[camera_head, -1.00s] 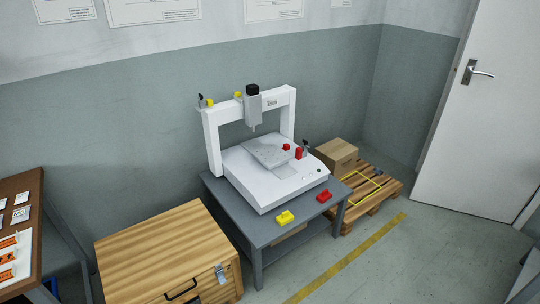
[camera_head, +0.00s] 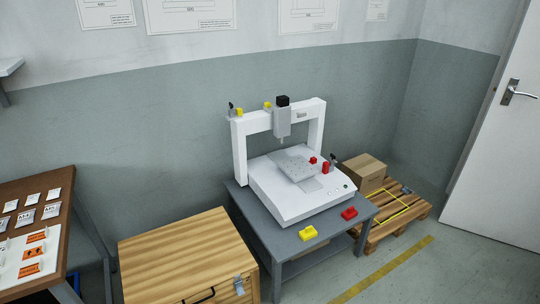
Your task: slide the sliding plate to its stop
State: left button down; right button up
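The white gantry screwdriver machine (camera_head: 262,186) stands on a grey table (camera_head: 284,243) near the middle of the view. Its sliding plate (camera_head: 291,165) is a grey plate on top of the machine's base, below the screwdriver head (camera_head: 283,118). A red block (camera_head: 313,160) is at the plate's right edge, and another red part (camera_head: 325,168) with a dark upright piece is beside it. How far the plate is from its stop cannot be told from here. Neither of my grippers is in view.
A yellow block (camera_head: 308,233) and a red block (camera_head: 349,213) lie on the table's front edge. A wooden chest (camera_head: 185,255) stands left, a brown board table (camera_head: 62,215) further left. A pallet (camera_head: 408,218) with a cardboard box (camera_head: 364,172) is right. Floor in front is free.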

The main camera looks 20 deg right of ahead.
aim_at(297, 168)
jog(key=i+l+u, duration=0.1)
jog(key=l+u, duration=0.25)
jog(key=i+l+u, duration=0.1)
jog(key=l+u, duration=0.2)
jog(key=l, duration=0.2)
jog(key=l+u, duration=0.35)
jog(key=l, duration=0.1)
